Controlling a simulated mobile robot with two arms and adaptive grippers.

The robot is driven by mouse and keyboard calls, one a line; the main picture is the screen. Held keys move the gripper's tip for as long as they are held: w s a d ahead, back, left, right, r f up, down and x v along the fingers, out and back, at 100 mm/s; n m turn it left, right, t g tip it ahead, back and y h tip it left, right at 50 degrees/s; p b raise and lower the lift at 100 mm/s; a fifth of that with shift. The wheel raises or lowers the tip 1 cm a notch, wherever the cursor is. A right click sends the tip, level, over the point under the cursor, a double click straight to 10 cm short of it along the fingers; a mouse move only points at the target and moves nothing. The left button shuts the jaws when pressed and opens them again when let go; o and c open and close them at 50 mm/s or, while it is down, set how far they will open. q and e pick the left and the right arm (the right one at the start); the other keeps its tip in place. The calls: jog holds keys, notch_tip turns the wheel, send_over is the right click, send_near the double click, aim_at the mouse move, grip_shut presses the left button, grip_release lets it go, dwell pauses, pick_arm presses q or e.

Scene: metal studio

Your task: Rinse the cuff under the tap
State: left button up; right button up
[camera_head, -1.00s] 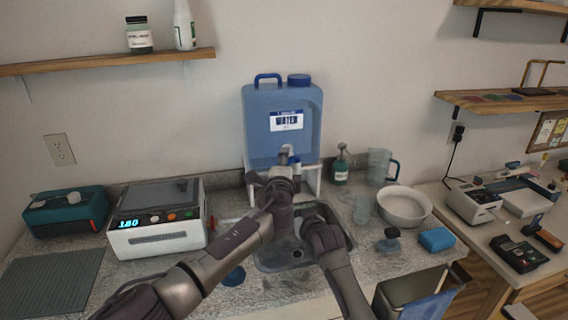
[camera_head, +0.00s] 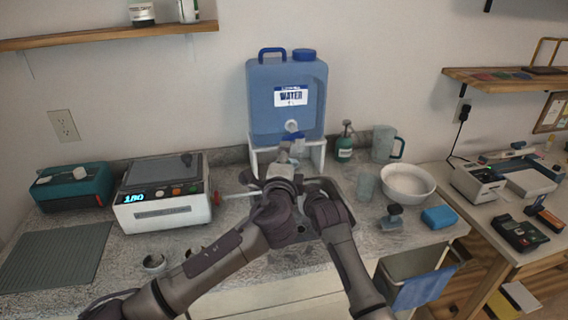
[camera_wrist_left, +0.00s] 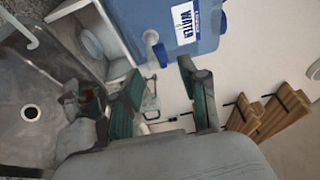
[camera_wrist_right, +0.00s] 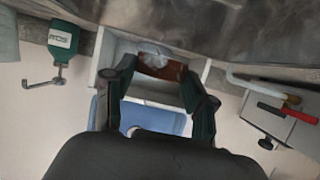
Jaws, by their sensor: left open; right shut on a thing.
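The tap (camera_head: 291,126) is a white spigot with a blue lever, low on the front of the blue water tank (camera_head: 262,100). It also shows in the left wrist view (camera_wrist_left: 151,38). My left gripper (camera_head: 284,157) is open and empty just below and in front of it; its parted fingers (camera_wrist_left: 161,72) show in its wrist view. My right gripper (camera_wrist_right: 158,72) is shut on a reddish-brown band, apparently the cuff (camera_wrist_right: 160,69), with a pale patch on its upper edge. In the head view, the cuff and right fingertips are hidden behind my left wrist.
The tank stands on a white stand (camera_head: 318,152) behind the metal sink (camera_head: 340,190). A pale rod (camera_head: 238,194) reaches toward the sink from the left. A green pump bottle (camera_head: 344,146), clear jug (camera_head: 383,144) and white bowl (camera_head: 408,182) stand right. A grey ring (camera_head: 155,263) lies left.

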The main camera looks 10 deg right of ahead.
aim_at(288, 135)
pick_arm(q)
jog(key=v, duration=0.2)
jog(key=shift+s+a, duration=0.1)
jog(key=shift+s, duration=0.15)
jog(key=shift+r, duration=0.1)
dwell(2.6)
jog(key=x, duration=1.2)
dwell(0.3)
grip_shut()
